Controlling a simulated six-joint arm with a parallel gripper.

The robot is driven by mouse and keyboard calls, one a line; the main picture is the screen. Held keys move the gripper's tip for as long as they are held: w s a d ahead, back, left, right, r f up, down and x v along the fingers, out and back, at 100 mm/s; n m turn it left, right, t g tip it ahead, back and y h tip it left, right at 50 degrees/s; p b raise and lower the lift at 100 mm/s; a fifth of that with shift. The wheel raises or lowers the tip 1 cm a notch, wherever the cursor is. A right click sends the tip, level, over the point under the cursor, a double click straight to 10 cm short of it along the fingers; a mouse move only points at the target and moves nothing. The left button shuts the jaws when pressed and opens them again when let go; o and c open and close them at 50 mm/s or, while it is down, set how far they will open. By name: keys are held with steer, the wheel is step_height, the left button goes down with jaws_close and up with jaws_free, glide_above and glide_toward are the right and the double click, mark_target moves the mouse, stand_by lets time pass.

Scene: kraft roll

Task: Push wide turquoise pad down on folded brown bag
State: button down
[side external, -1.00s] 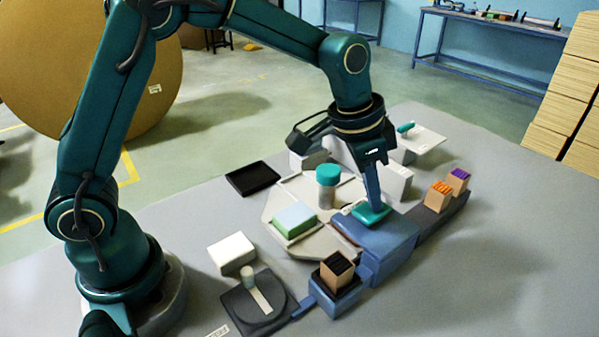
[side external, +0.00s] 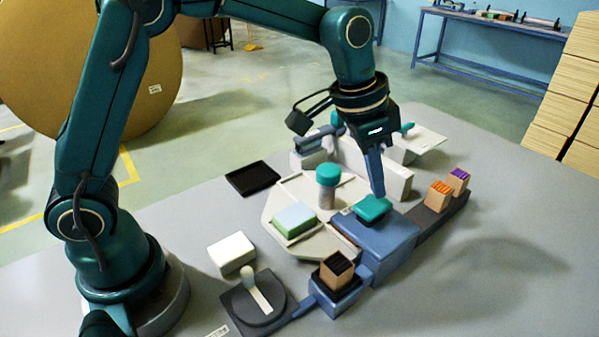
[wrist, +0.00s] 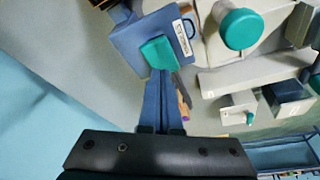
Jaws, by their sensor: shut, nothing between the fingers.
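The wide turquoise pad (side external: 371,209) sits on top of a blue block-shaped station (side external: 385,240); it also shows in the wrist view (wrist: 160,53). My gripper (side external: 378,194) is shut and empty, its fingers pointing down at the pad's top. In the wrist view the fingertips (wrist: 160,72) overlap the pad's near edge; I cannot tell whether they still touch it.
A turquoise-capped jar (side external: 327,187) and a green-and-white block (side external: 294,220) stand on a pale plate to the left. Brown blocks with black (side external: 338,269), orange (side external: 438,196) and purple tops stand nearby. A black tray (side external: 252,179) lies behind. The table's right front is clear.

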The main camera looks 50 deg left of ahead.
mark_target(371, 203)
steer(key=shift+r, duration=1.85)
steer(key=shift+a+r, duration=0.1)
steer(key=shift+r, duration=0.05)
steer(key=s+a+r+n+t, duration=0.2)
steer(key=s+a+r, duration=0.3)
steer(key=s+r, duration=0.25)
steer(key=s+a+f+n+y, duration=0.1)
steer(key=s+a+f+n, duration=0.3)
steer(key=s+f, duration=0.4)
steer(key=s, duration=0.3)
steer(key=shift+s+f+t+y, duration=0.2)
steer(key=shift+f+t+y, duration=0.1)
